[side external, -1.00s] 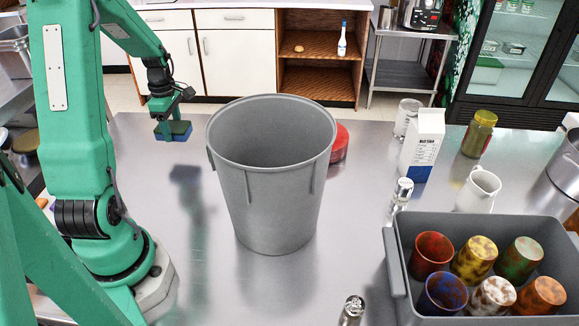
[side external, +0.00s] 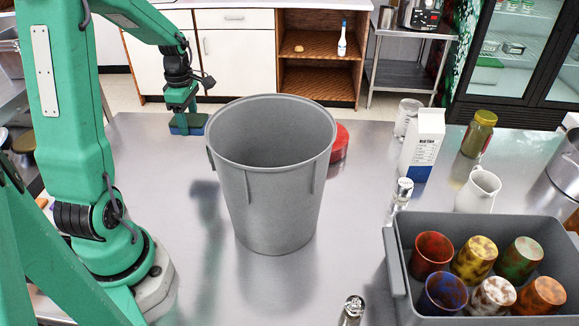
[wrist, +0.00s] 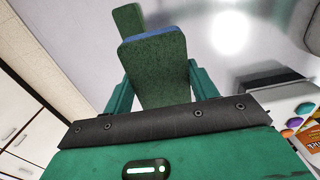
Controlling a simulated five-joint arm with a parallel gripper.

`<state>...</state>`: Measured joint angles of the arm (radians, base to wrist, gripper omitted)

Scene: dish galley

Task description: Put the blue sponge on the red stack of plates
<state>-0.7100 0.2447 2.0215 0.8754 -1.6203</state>
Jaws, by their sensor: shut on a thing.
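The blue sponge (side external: 187,124) is held in the air by my gripper (side external: 181,108), above the far left part of the steel table. In the wrist view the sponge (wrist: 155,55) shows a dark green face and a blue edge, gripped between both fingers of my gripper (wrist: 160,80). The red stack of plates (side external: 340,141) stands behind the grey bin, to the right of my gripper. The bin hides most of the stack, so only its right part shows.
The tall grey bin (side external: 273,190) stands mid-table, between my arm and the plates. A milk carton (side external: 421,146), a jar (side external: 479,134), a pitcher (side external: 478,190) and a grey crate of cups (side external: 398,262) are at the right. The table left of the bin is clear.

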